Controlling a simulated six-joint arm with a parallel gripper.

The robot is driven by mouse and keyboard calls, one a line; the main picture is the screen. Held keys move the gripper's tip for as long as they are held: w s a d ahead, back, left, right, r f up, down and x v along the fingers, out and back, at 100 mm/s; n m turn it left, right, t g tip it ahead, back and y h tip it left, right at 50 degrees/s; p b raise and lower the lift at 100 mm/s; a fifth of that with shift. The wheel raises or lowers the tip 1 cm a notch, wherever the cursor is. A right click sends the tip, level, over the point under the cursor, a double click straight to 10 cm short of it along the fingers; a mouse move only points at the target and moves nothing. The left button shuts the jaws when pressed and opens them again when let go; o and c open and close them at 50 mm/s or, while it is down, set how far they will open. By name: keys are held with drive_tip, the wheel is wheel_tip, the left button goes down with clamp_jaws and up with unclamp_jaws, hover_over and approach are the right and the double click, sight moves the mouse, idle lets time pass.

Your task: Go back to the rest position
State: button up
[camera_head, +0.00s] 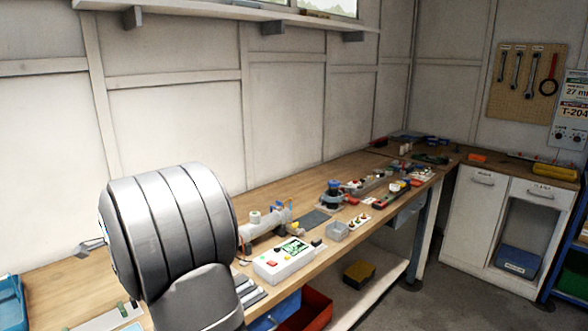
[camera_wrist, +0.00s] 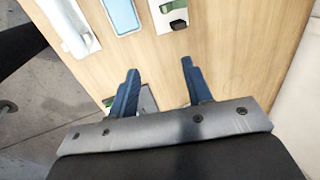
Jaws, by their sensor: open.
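My gripper (camera_wrist: 159,80) shows in the wrist view as two blue fingers, spread apart with nothing between them. It is above the wooden workbench (camera_wrist: 225,40). In the head view, my grey arm fills the lower left and hides most of the gripper; only a small grey part shows past its left side. The workbench (camera_head: 318,195) runs along the wall to the far corner. The white reactor unit with a tube (camera_head: 262,222) and the white control box with a green display (camera_head: 285,259) stand on it, to the right of my arm.
In the wrist view, a blue-and-white tray (camera_wrist: 122,14) and a white-and-green item with a black part (camera_wrist: 170,16) lie beyond the fingers. A blue bin (camera_head: 11,301) is at the left edge. A shelf (camera_head: 220,10) runs along the wall above.

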drive_tip(key=a, duration=0.1)
drive_tip(key=a+f, duration=0.1)
drive_tip(key=a, duration=0.1)
drive_tip(key=shift+w+a+f, duration=0.1)
drive_tip(key=shift+w+f, duration=0.2)
drive_tip(key=shift+w, duration=0.05)
drive_tip(key=shift+r, duration=0.1)
drive_tip(key=s+d+r, duration=0.2)
drive_tip(key=s+d, duration=0.7)
drive_tip(key=d, duration=0.3)
drive_tip(key=shift+s+r, duration=0.2)
drive_tip(key=shift+r, duration=0.15)
